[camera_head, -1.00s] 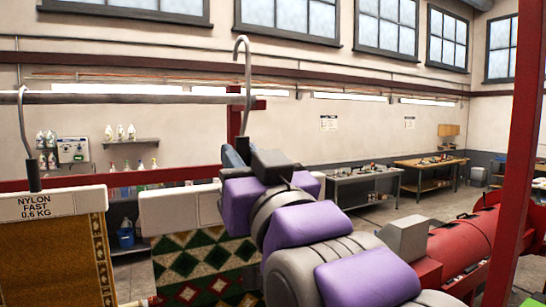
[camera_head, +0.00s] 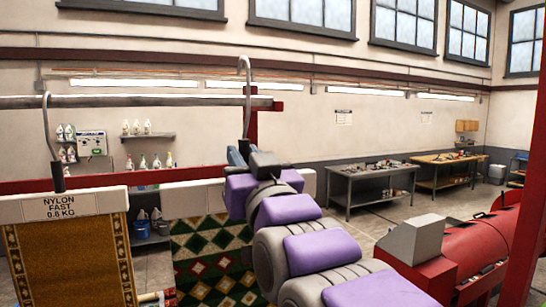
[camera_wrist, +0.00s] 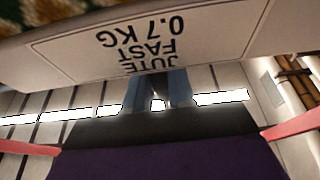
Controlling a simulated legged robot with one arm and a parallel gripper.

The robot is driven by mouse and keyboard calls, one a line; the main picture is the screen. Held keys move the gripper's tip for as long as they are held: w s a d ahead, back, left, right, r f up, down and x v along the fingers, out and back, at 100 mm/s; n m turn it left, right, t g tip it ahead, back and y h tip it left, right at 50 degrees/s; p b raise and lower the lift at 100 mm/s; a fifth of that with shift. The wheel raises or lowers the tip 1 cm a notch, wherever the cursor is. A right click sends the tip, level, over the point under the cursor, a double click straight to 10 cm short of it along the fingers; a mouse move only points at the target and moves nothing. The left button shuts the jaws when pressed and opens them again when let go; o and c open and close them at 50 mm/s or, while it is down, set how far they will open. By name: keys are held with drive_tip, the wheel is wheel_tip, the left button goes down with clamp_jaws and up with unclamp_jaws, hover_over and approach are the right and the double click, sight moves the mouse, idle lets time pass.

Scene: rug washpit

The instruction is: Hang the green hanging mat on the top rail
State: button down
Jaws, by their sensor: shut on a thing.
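The green hanging mat (camera_head: 212,259), with a diamond pattern, hangs from a white header bar (camera_head: 190,203) with a tall metal hook (camera_head: 247,95). My arm hides part of the mat.
A red crossbar (camera_head: 100,182) runs below the rail. A red post (camera_head: 525,220) and red machine (camera_head: 475,250) stand at right. Workbenches (camera_head: 370,185) stand behind.

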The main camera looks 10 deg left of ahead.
drive_tip(key=shift+w+a+r+p, duration=0.15)
drive_tip(key=shift+w+p, duration=0.15)
drive_tip(key=shift+w, duration=0.35)
drive_tip(key=shift+w+a+r+p, duration=0.15)
drive_tip(key=shift+w+p, duration=0.1)
drive_tip(key=shift+w, duration=0.4)
drive_tip(key=w+a+p, duration=0.3)
drive_tip(key=w+a, duration=0.2)
drive_tip(key=w, duration=0.2)
drive_tip(key=shift+w+f, duration=0.15)
drive_tip(key=shift+f, duration=0.05)
drive_tip(key=shift+w+a, duration=0.5)
drive_tip(key=shift+w, duration=0.35)
drive_tip(key=shift+w+a, duration=0.5)
drive_tip(key=shift+w, duration=0.35)
drive_tip(key=shift+w+a, duration=0.5)
drive_tip(key=shift+w, duration=0.35)
drive_tip(key=shift+r, duration=0.1)
drive_tip(key=shift+f+b, duration=0.2)
drive_tip(key=shift+b, duration=0.1)
